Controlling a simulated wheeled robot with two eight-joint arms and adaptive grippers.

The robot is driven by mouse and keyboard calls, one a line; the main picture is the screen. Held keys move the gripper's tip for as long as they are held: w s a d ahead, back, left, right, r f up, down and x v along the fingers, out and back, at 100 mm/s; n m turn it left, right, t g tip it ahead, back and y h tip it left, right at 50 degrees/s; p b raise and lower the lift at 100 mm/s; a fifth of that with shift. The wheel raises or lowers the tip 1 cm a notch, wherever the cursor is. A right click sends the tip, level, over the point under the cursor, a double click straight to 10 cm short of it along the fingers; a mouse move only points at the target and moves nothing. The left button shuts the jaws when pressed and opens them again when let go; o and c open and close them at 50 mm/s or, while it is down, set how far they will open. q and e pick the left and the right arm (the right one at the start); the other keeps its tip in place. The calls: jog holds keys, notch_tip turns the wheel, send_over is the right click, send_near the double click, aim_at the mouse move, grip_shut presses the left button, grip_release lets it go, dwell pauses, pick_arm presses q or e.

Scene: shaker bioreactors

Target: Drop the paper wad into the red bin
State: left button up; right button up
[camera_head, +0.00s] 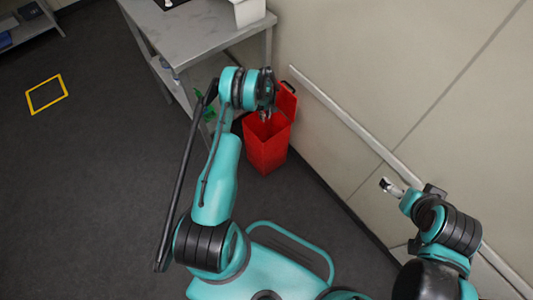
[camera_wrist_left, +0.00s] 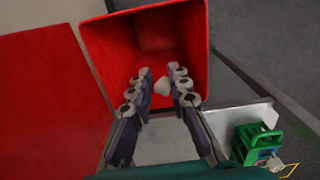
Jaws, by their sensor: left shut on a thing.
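The red bin (camera_head: 268,152) stands on the floor against the wall, with its lid (camera_head: 287,98) tipped open. In the left wrist view the open bin (camera_wrist_left: 110,52) fills the upper middle, and the lid (camera_wrist_left: 45,100) lies to its left. My left gripper (camera_head: 265,113) is over the bin's mouth. In the wrist view its fingers (camera_wrist_left: 160,88) are shut on a small whitish paper wad (camera_wrist_left: 161,79), which shows against the bin's red inside. The wad is hard to make out in the head view. My right gripper (camera_head: 390,187) is by the wall, away from the bin; its jaws are too small to read.
A grey metal table (camera_head: 195,38) with a white device (camera_head: 248,10) stands beside the bin. A green rack (camera_wrist_left: 255,143) sits on its lower shelf. Yellow tape (camera_head: 47,94) marks the floor at left. A rail (camera_head: 345,118) runs along the wall.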

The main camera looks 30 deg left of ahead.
pick_arm(q)
jog(key=shift+f, duration=0.3)
jog(key=o, duration=0.8)
jog(key=shift+r, duration=0.1)
notch_tip(320, 180, up, 12)
jog(key=shift+f, duration=0.1)
